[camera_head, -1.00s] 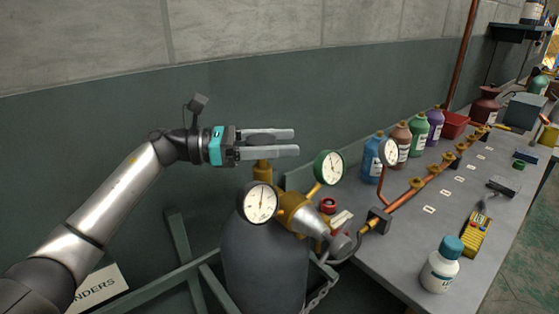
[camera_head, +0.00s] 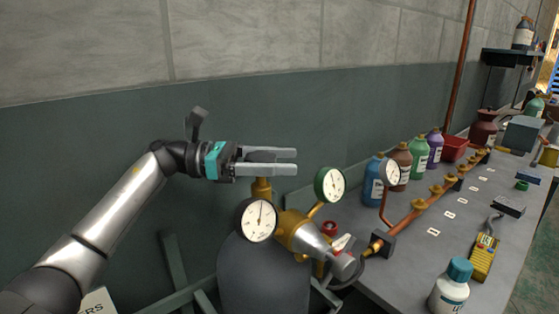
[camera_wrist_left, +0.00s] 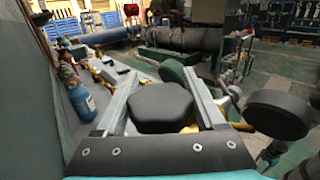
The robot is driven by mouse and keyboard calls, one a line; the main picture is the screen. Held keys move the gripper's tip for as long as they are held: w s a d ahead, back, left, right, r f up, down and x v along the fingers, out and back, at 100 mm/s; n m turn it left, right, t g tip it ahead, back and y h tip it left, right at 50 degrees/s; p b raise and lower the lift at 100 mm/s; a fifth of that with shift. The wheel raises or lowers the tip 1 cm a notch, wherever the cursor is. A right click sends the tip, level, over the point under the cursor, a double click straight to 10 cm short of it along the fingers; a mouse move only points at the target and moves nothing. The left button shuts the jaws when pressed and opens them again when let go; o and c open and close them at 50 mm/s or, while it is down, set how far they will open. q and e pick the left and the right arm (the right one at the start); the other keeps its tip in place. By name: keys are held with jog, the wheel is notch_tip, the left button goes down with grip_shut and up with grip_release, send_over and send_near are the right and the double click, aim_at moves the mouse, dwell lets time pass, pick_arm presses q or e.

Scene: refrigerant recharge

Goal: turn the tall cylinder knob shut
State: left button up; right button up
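The tall grey cylinder (camera_head: 262,275) stands at the lower middle of the head view, with a brass valve stem (camera_head: 262,190) on top. My left gripper (camera_head: 270,162) is level, just above that stem. In the left wrist view the black knob (camera_wrist_left: 160,107) sits between the two fingers of the left gripper (camera_wrist_left: 160,90). It nearly fills the space between them; whether both fingers touch it is not clear. In the head view the fingers hide most of the knob.
A dark-rimmed gauge (camera_head: 257,220) and a green-rimmed gauge (camera_head: 329,184) stand close by on the brass regulator (camera_head: 298,233). The bench (camera_head: 415,255) on the right holds bottles, a copper pipe (camera_head: 408,210) and a yellow meter (camera_head: 484,257). The wall is behind.

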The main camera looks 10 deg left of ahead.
pick_arm(q)
jog(key=o, duration=0.4)
notch_tip(320, 180, up, 20)
jog(key=p, duration=0.2)
jog(key=shift+p, duration=0.35)
